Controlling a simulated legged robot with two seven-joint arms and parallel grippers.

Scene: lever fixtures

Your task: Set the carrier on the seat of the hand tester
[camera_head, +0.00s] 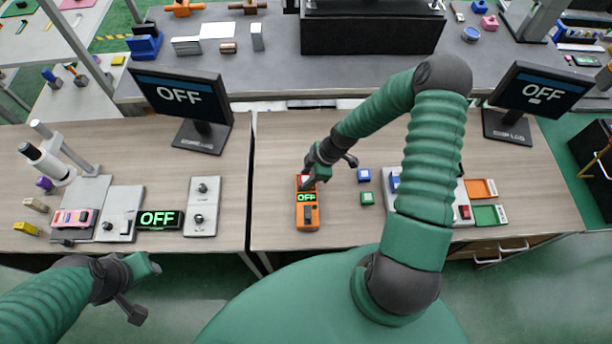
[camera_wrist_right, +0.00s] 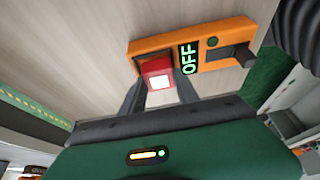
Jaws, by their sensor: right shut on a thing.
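The orange hand tester (camera_head: 307,212) lies on the right-hand table, with a lit green OFF display and a dark lever at its near end. It also shows in the right wrist view (camera_wrist_right: 224,36). My right gripper (camera_head: 308,181) is over the tester's far end. It is shut on the carrier, a small red block with a white face (camera_wrist_right: 158,76). The carrier overlaps the tester's end in the wrist view and hides the seat; I cannot tell whether it touches. My left gripper (camera_head: 145,287) is low at the left, away from the tester; its fingers are unclear.
A blue block (camera_head: 364,175) and a green block (camera_head: 367,198) stand right of the tester. Orange (camera_head: 482,188) and green (camera_head: 489,215) trays lie further right. Two OFF monitors (camera_head: 186,97) (camera_head: 538,92) stand behind. Bare tabletop lies left of the tester.

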